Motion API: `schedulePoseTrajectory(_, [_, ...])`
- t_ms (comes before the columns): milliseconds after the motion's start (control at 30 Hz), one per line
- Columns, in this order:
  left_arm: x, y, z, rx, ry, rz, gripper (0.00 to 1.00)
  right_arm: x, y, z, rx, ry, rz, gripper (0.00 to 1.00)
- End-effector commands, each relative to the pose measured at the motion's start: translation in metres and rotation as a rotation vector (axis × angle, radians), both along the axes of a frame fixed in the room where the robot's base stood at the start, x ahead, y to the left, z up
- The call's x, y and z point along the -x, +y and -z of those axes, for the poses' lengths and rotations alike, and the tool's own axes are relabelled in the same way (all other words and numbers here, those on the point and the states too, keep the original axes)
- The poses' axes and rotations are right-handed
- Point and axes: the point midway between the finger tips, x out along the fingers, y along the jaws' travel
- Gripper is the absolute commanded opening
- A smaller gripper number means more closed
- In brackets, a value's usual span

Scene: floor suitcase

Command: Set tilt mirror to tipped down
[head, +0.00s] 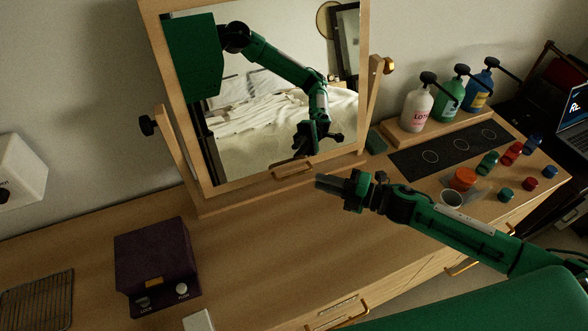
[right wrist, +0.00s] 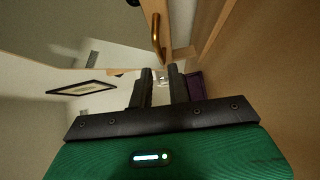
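The tilt mirror (head: 272,98) is a rectangular glass in a light wooden frame, hung between two wooden posts on the dresser. It reflects a bed and my green arm; I cannot judge its exact tilt. A pull handle (head: 293,169) sits on its bottom rail. A brass-coloured handle (right wrist: 158,35), apparently this pull, shows ahead of the fingers in the right wrist view. My right gripper (head: 328,183) is in front of the bottom rail, slightly right of and below the pull. In the right wrist view its fingers (right wrist: 163,88) are apart with nothing between them. My left gripper is not in view.
A dark knob (head: 148,125) and a brass knob (head: 388,65) flank the mirror. A purple box (head: 157,265) stands front left. Pump bottles (head: 417,108), a black mat (head: 452,147) and small coloured items (head: 463,179) occupy the right. The dresser top between is clear.

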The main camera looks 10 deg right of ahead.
Motion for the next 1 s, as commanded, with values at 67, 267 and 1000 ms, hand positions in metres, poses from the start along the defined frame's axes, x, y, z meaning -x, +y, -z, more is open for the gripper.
schedulePoseTrajectory(67, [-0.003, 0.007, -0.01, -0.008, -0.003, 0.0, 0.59, -0.01, 0.014, -0.004, -0.002, -0.002, 0.0, 0.18])
schedulePoseTrajectory(267, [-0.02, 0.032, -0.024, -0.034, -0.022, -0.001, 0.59, -0.03, 0.044, -0.002, -0.002, 0.0, 0.0, 0.18])
schedulePoseTrajectory(1000, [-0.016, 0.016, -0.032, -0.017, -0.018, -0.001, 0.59, -0.047, 0.07, 0.004, -0.001, 0.001, 0.0, 0.0])
